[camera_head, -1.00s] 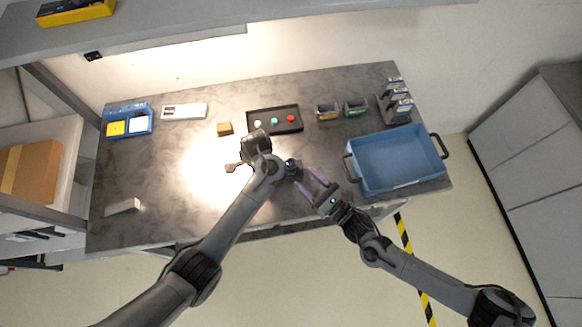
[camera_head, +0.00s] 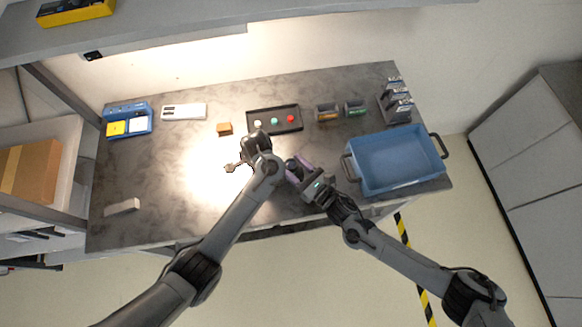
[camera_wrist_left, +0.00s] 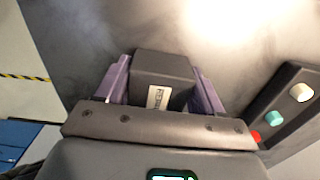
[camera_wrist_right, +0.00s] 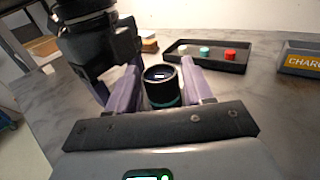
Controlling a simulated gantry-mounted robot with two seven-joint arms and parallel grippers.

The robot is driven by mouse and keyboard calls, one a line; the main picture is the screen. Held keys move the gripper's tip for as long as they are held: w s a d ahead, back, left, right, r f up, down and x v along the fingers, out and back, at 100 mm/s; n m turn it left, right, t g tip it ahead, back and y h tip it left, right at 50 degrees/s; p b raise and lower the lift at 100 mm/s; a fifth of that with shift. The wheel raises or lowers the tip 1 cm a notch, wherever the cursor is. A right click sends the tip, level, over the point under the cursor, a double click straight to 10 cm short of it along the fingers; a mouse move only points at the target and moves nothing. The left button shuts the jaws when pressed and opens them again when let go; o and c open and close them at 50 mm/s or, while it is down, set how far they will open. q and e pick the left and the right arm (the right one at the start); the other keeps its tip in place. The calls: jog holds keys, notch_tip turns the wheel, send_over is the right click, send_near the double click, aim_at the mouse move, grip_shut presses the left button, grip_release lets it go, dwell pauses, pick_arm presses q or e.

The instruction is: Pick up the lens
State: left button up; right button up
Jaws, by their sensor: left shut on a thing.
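The lens (camera_wrist_right: 162,86), a short black cylinder with a teal ring, stands upright on the table in the right wrist view. It shows small and dark in the head view (camera_head: 291,165). My right gripper (camera_head: 298,168) is open, its purple fingers on either side of the lens. I cannot tell whether they touch it. My left gripper (camera_wrist_left: 160,65) is shut on a dark block (camera_wrist_left: 164,68) with a white label. In the head view my left arm largely hides this block.
A blue crate (camera_head: 350,175) stands at the right of the table. The table's left middle is mostly clear.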

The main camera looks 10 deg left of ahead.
jog(key=c, duration=0.8)
jog(key=shift+o, duration=0.2)
notch_tip(320, 180, up, 10)
jog(key=shift+r, duration=0.1)
pick_arm(q)
jog(key=o, duration=1.1)
jog(key=shift+o, duration=0.2)
jog(key=shift+r, duration=0.1)
